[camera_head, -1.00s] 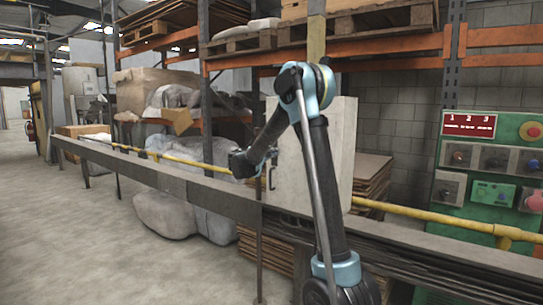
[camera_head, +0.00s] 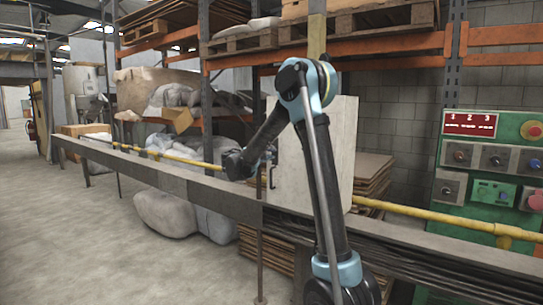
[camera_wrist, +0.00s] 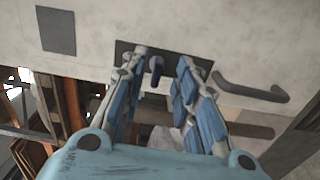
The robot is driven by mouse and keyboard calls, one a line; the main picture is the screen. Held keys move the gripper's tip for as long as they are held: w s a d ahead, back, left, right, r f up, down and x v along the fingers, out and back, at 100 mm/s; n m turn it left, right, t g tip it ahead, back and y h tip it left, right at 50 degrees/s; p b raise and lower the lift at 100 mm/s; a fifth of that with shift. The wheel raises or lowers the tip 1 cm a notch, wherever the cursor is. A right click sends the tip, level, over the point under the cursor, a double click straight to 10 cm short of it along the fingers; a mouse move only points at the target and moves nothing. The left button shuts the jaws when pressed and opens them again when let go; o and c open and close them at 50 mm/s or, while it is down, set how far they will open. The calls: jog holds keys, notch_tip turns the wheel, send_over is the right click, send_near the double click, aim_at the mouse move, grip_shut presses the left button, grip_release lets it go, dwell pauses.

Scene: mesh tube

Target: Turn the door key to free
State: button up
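A pale door panel (camera_head: 340,150) stands upright behind the rail, and its face fills the top of the wrist view (camera_wrist: 210,30). A dark plate on the door carries a small dark key (camera_wrist: 156,68), which sticks out toward me. A dark bar handle (camera_wrist: 252,90) is to the right of the plate. My gripper (camera_wrist: 163,78) is open, with one blue-padded finger on each side of the key. A gap shows between the key and each finger. In the head view my gripper (camera_head: 258,162) is at the left of the panel, and the key is hidden there.
A green control panel (camera_head: 490,170) stands at the right. Shelving (camera_head: 380,50) and stacked boards (camera_head: 370,180) are behind. The floor at left is clear.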

jog(key=v, duration=0.8)
jog(key=shift+d+f, duration=0.1)
jog(key=s+d+f+m+g+y, duration=0.2)
jog(key=s+d+f+m+g, duration=0.15)
jog(key=s+d, duration=0.75)
jog(key=s+d+f+m+g+y, duration=0.2)
jog(key=s+d+f+g, duration=0.3)
jog(key=s+d, duration=0.55)
jog(key=s+a+f+m+g+y, duration=0.1)
jog(key=s+f+y, duration=0.1)
jog(key=s+f, duration=0.3)
jog(key=s+f+m+g+y, duration=0.1)
jog(key=s+f, duration=0.5)
jog(key=s, duration=0.6)
jog(key=s+a+f+m+g+y, duration=0.1)
jog(key=s+f+y, duration=0.3)
jog(key=s, duration=0.4)
jog(key=shift+s+a+f+m+y, duration=0.2)
jog(key=shift+a+f+m+y, duration=0.1)
jog(key=shift+f+m, duration=0.4)
